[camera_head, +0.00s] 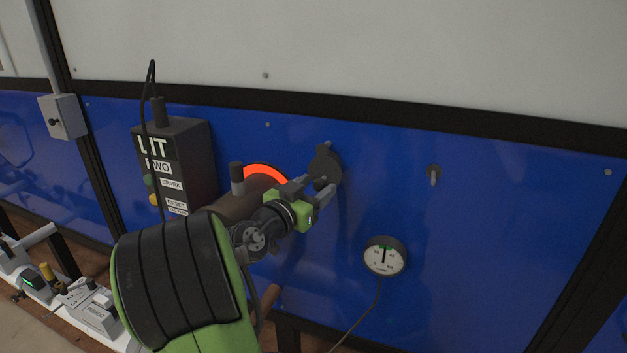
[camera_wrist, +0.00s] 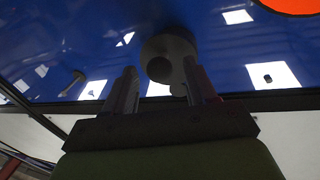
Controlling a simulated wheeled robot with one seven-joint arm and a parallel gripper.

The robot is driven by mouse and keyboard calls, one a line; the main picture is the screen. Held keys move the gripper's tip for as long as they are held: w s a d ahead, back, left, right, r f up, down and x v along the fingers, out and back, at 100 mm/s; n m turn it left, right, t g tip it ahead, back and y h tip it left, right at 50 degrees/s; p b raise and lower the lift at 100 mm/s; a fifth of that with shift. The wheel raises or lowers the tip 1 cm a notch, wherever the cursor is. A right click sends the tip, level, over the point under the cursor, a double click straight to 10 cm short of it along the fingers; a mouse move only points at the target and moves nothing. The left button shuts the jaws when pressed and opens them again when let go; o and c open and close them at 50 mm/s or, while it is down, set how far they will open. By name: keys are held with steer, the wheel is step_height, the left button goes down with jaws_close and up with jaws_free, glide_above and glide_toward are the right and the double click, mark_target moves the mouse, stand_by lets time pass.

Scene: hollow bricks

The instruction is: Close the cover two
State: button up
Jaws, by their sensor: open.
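A dark grey round cover (camera_head: 325,165) hangs on the blue panel, just right of a glowing orange-red opening (camera_head: 266,172). The cover is swung aside and leaves the glow showing. My gripper (camera_head: 314,191) is at the lower part of the cover, its fingers pointing at the panel. In the wrist view the fingers (camera_wrist: 161,85) are spread apart, with the cover (camera_wrist: 170,47) beyond and between their tips. A small part below the cover lies close to the right finger; I cannot tell whether they touch. The orange opening (camera_wrist: 291,5) shows at the top right there.
A dark control box (camera_head: 182,165) labelled "LIT TWO" stands left of the opening, with a cable above. A round gauge (camera_head: 385,256) is at the lower right. A small peg (camera_head: 433,173) sticks out further right. The panel between them is bare.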

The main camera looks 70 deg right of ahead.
steer(key=shift+c, duration=0.4)
jaws_close()
steer(key=shift+w+f+m+b, duration=0.2)
steer(key=shift+m+b, duration=0.2)
steer(key=shift+b, duration=0.55)
steer(key=shift+w+r+m+b, duration=0.15)
steer(key=shift+m+b, duration=0.15)
steer(key=shift+o, duration=0.4)
jaws_free()
